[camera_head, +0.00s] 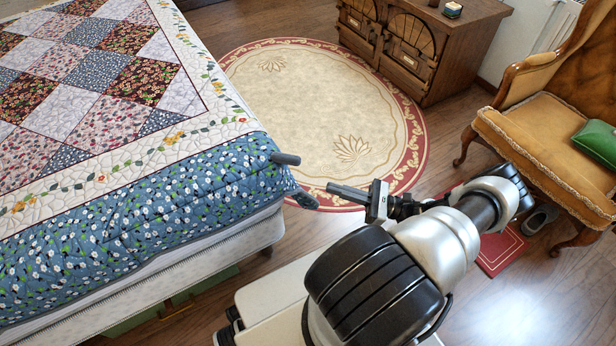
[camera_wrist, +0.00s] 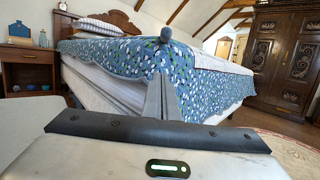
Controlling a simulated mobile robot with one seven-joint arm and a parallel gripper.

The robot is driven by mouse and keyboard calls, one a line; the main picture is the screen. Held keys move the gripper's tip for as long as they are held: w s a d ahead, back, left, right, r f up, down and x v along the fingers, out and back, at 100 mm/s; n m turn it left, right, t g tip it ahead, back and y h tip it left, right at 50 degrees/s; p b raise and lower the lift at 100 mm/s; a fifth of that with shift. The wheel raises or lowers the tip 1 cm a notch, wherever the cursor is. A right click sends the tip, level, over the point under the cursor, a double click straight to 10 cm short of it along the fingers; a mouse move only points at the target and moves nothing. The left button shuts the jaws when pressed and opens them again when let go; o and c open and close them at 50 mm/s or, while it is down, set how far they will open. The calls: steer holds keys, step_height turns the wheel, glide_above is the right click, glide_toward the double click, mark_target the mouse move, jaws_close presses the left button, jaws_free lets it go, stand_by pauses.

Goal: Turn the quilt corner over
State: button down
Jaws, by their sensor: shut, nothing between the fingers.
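The patchwork quilt (camera_head: 140,170) lies over the bed, with a blue floral border (camera_head: 150,215) hanging down its side. Its near corner (camera_head: 268,180) points toward my gripper. A dark grey rod end (camera_head: 285,159) sticks out at that corner, and a dark tip (camera_head: 304,200) shows lower down. My gripper (camera_head: 330,187) is shut and empty, just right of the corner and apart from it in the head view. In the wrist view, the shut fingers (camera_wrist: 162,88) point at the quilt's blue corner (camera_wrist: 195,70), with the round rod end (camera_wrist: 165,36) above them.
A round cream and red rug (camera_head: 320,110) covers the floor beyond the bed. A carved wooden cabinet (camera_head: 420,50) stands behind it. A mustard armchair (camera_head: 545,130) with a green cushion stands at right. In the wrist view, a nightstand (camera_wrist: 30,65) stands at left.

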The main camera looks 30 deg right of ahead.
steer(key=w+a+r, duration=0.6)
steer(key=a, duration=0.1)
steer(key=shift+w+t, duration=0.25)
steer(key=shift+t, duration=0.05)
steer(key=shift+p, duration=0.35)
